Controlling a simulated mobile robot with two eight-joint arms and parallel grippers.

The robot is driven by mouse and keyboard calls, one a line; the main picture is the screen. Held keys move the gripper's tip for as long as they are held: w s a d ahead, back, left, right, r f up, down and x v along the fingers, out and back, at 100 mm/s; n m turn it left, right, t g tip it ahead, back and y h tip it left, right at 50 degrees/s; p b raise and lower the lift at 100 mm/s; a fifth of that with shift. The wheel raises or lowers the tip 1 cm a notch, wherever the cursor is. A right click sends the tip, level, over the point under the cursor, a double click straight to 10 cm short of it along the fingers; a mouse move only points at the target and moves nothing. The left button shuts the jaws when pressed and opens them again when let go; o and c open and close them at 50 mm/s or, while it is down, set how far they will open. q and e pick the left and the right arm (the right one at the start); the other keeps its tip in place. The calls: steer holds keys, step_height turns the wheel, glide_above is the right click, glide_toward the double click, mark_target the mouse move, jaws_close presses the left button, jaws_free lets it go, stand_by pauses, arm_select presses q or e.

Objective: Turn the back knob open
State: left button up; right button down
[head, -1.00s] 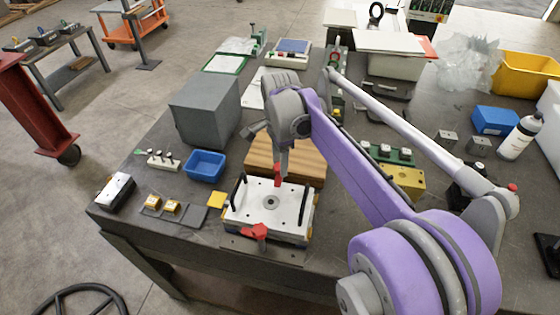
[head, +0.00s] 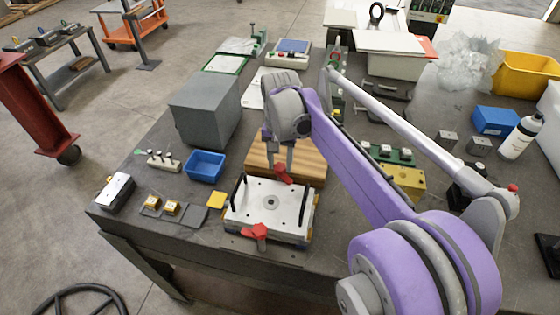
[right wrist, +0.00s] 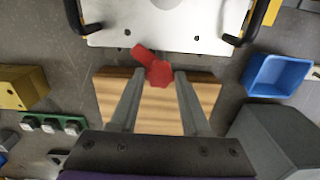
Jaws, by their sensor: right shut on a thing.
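The white mould plate (head: 250,205) lies on its base near the table's front edge, with a black handle on each side. The red back knob (head: 282,173) is at its far edge. In the right wrist view the back knob (right wrist: 158,72) shows its lever slanting to the upper left. My right gripper (head: 280,163) comes down on it from above. In the right wrist view its two fingers (right wrist: 159,78) stand either side of the knob, shut on it. The red front knob (head: 256,231) is at the plate's near edge. My left gripper is not in view.
A wooden board (head: 310,160) lies just behind the mould. A blue bin (head: 205,165) and a grey block (head: 205,108) stand to the left. A yellow block (head: 402,180) is to the right, behind my right arm.

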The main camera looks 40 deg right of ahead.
mark_target(280, 166)
steer(key=n, duration=0.6)
steer(key=shift+n, duration=0.3)
stand_by(0.5)
steer(key=shift+c, duration=1.9)
jaws_free()
steer(key=shift+r, duration=0.1)
step_height(280, 166, up, 11)
steer(key=shift+f+p, duration=0.2)
steer(key=shift+p, duration=0.1)
steer(key=shift+s, duration=0.1)
